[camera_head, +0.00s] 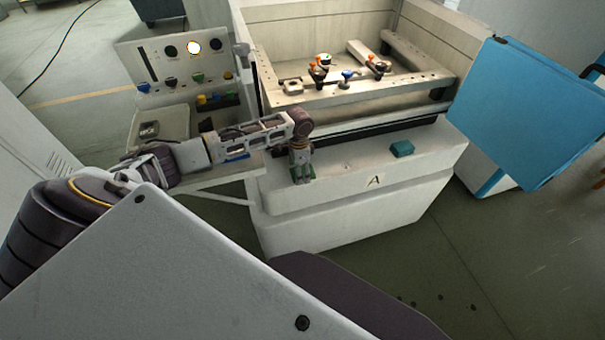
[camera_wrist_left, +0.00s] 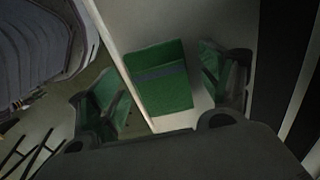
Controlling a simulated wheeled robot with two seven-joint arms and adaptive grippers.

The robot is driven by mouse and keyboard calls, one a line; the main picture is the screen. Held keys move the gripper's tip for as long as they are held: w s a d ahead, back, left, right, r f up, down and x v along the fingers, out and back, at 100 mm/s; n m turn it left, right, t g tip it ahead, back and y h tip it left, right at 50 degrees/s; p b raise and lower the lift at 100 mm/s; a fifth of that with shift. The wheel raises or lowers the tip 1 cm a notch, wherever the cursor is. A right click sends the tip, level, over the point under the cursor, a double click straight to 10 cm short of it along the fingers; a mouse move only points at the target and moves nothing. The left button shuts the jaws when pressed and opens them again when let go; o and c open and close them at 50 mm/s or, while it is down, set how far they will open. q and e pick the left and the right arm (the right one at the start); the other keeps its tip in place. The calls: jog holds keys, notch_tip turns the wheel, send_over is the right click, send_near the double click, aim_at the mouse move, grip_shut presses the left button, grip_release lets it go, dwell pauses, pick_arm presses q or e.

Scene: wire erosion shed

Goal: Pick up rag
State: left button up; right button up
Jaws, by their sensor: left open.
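My left gripper (camera_head: 302,176) is open, pointing down over the white front ledge, left of the A label. It also shows in the left wrist view (camera_wrist_left: 168,98) with green finger pads. In that view a green folded piece (camera_wrist_left: 160,80) with a darker grey band, seemingly the rag, shows between the spread fingers, with gaps at both sides. In the head view the gripper largely hides that spot. A small teal block (camera_head: 402,148) lies on the ledge to the right, apart from the gripper; I cannot tell its material. My right gripper is not in view.
The machine's open tank (camera_head: 440,78) rises behind the ledge, with small clamps and knobs inside. A control panel (camera_head: 190,62) with coloured buttons stands at the left. A blue panel (camera_head: 520,110) stands at the right. The ledge right of the gripper is mostly clear.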

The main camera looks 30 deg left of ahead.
pick_arm(q)
jog(key=c, duration=1)
jog(key=shift+r, duration=0.9)
notch_tip(320, 180, up, 8)
jog(key=shift+r, duration=0.15)
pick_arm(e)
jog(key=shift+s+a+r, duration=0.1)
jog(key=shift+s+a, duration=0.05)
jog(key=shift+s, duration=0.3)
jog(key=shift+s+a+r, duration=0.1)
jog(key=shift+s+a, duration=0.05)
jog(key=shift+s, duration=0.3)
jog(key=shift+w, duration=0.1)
